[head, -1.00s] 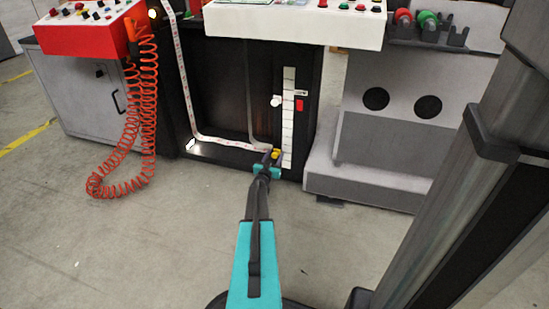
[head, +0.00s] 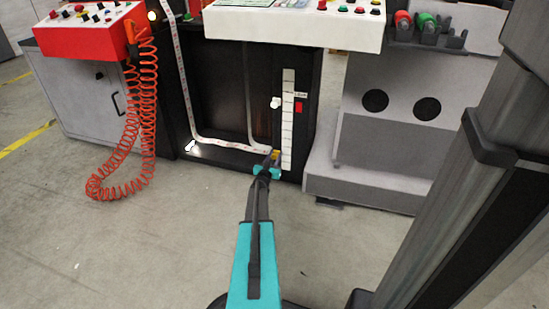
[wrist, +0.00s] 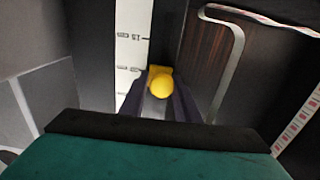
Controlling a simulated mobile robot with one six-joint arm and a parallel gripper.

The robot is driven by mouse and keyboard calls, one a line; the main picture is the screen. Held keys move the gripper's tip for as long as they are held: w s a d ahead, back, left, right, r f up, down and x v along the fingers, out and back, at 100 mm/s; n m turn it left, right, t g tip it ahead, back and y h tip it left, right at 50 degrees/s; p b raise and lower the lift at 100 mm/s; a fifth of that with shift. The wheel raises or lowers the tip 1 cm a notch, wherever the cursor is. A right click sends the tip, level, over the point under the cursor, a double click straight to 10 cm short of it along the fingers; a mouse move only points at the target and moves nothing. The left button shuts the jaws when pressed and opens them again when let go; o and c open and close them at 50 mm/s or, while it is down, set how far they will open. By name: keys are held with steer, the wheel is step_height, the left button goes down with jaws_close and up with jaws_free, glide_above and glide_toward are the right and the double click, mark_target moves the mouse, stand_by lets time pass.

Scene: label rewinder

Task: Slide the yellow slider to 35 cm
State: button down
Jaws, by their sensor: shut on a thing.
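The yellow slider (head: 276,153) is low on the dark front panel, just left of the lower part of a white vertical scale (head: 287,120). My gripper (head: 270,160) is shut on the slider, reaching it from the front. In the wrist view the yellow knob (wrist: 160,83) sits between my dark fingers, which hide part of it. The scale (wrist: 135,20) runs beside it on the left there, with a mark that seems to read 15 cm. The other marks are too small or hidden to read.
A white knob (head: 276,102) and a red block (head: 299,107) sit beside the scale, higher up. A label web (head: 225,145) runs left of the slider. A coiled orange hose (head: 135,130) hangs at left. A grey machine (head: 390,120) stands at right.

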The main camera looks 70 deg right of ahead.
mark_target(276, 127)
steer(key=r+p, duration=0.3)
steer(key=r, duration=0.2)
steer(key=r+p, duration=0.4)
steer(key=r, duration=0.1)
steer(key=w+r+p, duration=0.1)
steer(key=r+p, duration=0.3)
steer(key=r, duration=0.1)
steer(key=c, duration=1.4)
jaws_free()
steer(key=shift+r, duration=0.15)
steer(key=shift+c, duration=0.2)
steer(key=shift+s, duration=0.2)
steer(key=shift+s+a, duration=0.1)
steer(key=shift+a, duration=0.35)
steer(key=a+p, duration=0.2)
steer(key=a, duration=1.1)
steer(key=shift+s+p, duration=0.3)
